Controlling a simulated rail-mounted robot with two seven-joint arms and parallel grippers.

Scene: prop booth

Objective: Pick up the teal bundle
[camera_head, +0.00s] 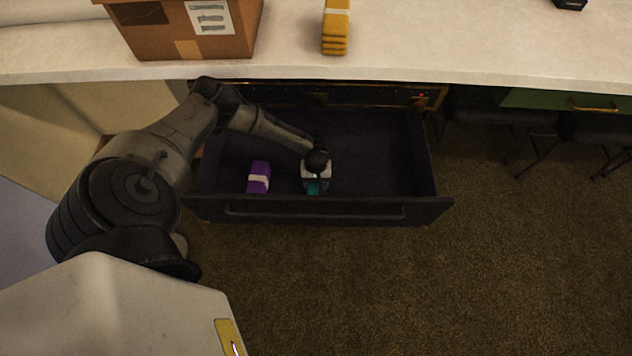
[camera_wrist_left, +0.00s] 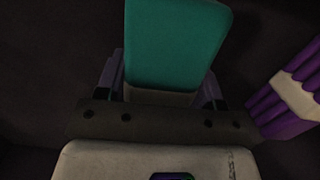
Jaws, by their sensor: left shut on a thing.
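The teal bundle (camera_head: 314,187) is in the open dark drawer (camera_head: 380,160), near its front wall in the head view. It fills the upper middle of the left wrist view (camera_wrist_left: 176,45), with a pale band at its lower end. My left gripper (camera_head: 316,180) is over the drawer and shut on the teal bundle; the fingers stand on either side of it in the wrist view (camera_wrist_left: 163,92). Whether the bundle touches the drawer floor I cannot tell. My right gripper is not in view.
A purple bundle (camera_head: 258,177) with a pale band lies in the drawer left of my gripper, and shows at the right of the wrist view (camera_wrist_left: 290,95). A cardboard box (camera_head: 165,32) and yellow bundles (camera_head: 336,30) stand on the counter (camera_head: 450,50). The drawer's right half is empty.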

